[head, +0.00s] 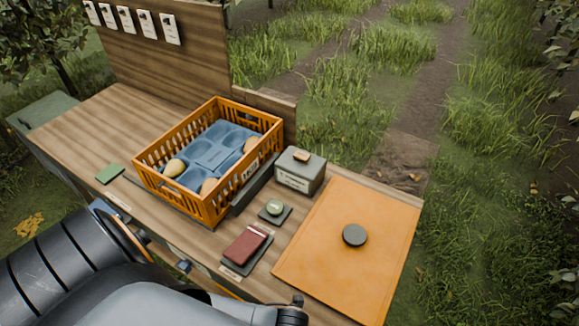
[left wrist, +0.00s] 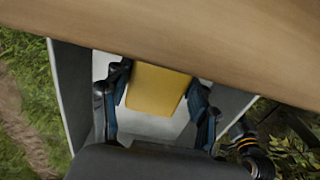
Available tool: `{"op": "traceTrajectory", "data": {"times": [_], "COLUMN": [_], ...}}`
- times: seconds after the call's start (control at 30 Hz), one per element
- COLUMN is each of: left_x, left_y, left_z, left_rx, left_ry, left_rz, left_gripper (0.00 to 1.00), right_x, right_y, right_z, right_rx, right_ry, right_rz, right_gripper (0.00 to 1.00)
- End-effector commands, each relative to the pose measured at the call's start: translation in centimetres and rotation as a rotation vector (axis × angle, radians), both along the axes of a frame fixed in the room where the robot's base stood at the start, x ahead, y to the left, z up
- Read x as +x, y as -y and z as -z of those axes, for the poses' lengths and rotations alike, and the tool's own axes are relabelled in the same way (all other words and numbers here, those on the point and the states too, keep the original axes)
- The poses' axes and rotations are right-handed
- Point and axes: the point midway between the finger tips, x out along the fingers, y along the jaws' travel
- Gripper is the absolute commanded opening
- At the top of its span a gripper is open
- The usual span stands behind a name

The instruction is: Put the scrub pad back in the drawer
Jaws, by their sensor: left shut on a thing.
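In the left wrist view, a yellow block (left wrist: 157,89), which I take to be the scrub pad, sits between the two fingers of my left gripper (left wrist: 160,98). The gripper is shut on it. Pad and fingers are between the grey side walls of an open drawer (left wrist: 72,85), over its pale floor, close to the wooden table edge. I cannot tell whether the pad touches the floor. In the head view my left arm covers the lower left and hides this gripper and the pad. My right gripper is not in view.
The wooden worktop (left wrist: 200,35) overhangs the drawer's back. On it are an orange crate (head: 207,213) with pears in a blue tray, a green flat pad (head: 109,174), a grey box (head: 300,171), a red notebook (head: 245,245) and an orange mat (head: 320,245) bearing a dark disc (head: 355,235).

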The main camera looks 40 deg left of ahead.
Motion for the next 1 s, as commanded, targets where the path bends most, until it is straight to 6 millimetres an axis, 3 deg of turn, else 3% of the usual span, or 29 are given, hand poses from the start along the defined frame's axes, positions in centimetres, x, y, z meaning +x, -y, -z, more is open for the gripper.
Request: {"op": "traceTrajectory", "data": {"times": [0.1,0.2,0.53,0.57,0.67,1.0], "left_x": [-0.3,-0.3,-0.2,-0.2,-0.3,-0.3], "left_y": [0.1,0.1,0.1,0.1,0.1,0.1], "left_z": [1.9,2.6,2.9,2.9,2.8,2.7], "left_rx": [0.001,0.000,0.000,0.001,0.000,0.000], "left_ry": [-0.004,-0.003,-0.002,-0.002,-0.002,-0.002], "left_rz": [0.000,0.001,0.002,0.002,0.002,0.002], "left_gripper": [0.34,0.34,0.34,0.62,0.82,0.82], "right_x": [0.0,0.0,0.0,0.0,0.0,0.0], "right_y": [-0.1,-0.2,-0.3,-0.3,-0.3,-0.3], "right_z": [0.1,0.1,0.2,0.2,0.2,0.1], "right_rx": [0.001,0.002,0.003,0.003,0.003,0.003], "right_ry": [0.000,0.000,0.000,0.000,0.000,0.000], "right_rz": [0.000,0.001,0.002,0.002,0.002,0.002], "right_gripper": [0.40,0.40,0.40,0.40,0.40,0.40]}}
